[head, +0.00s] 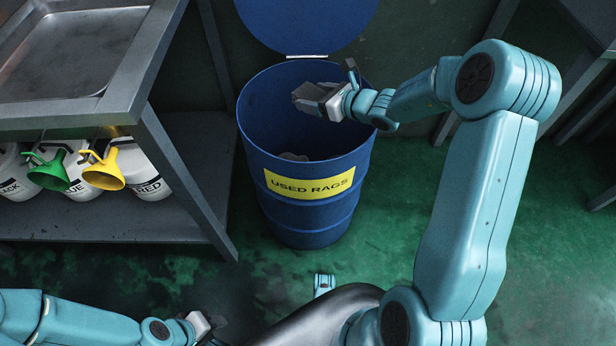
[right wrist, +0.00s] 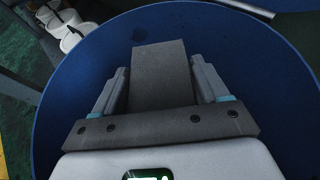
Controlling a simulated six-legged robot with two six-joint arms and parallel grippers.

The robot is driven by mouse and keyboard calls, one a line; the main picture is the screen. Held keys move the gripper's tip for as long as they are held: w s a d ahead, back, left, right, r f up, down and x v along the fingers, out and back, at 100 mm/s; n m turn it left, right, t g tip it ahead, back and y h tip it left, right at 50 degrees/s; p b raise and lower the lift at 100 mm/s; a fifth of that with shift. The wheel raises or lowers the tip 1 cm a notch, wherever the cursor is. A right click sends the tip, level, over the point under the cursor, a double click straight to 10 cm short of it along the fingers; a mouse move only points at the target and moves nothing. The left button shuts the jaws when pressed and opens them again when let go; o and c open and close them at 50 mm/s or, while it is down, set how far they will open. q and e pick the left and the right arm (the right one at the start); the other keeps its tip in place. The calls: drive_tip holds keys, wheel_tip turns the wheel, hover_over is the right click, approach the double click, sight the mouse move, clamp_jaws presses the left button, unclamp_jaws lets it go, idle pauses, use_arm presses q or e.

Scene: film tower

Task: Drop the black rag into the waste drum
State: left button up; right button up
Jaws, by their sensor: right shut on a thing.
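The blue waste drum (head: 305,220) stands upright with its lid (head: 308,22) raised; its yellow label reads "USED RAGS". My right gripper (head: 308,95) is inside the outline of the drum's mouth. The rag is hard to separate from the fingers in the head view. My left gripper (head: 212,324) is low at the bottom left, away from the drum; its jaw state is unclear.
A grey lumpy thing (head: 293,157) lies inside the drum. Green floor (head: 370,245) is clear right of the drum.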

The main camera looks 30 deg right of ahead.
drive_tip(key=shift+f, duration=0.4)
drive_tip(key=shift+r, duration=0.1)
drive_tip(key=o, duration=1.1)
drive_tip(key=shift+c, duration=0.2)
drive_tip(key=p+v, duration=0.3)
drive_tip(key=v, duration=1.3)
drive_tip(key=shift+s+p, duration=0.15)
drive_tip(key=shift+p, duration=0.25)
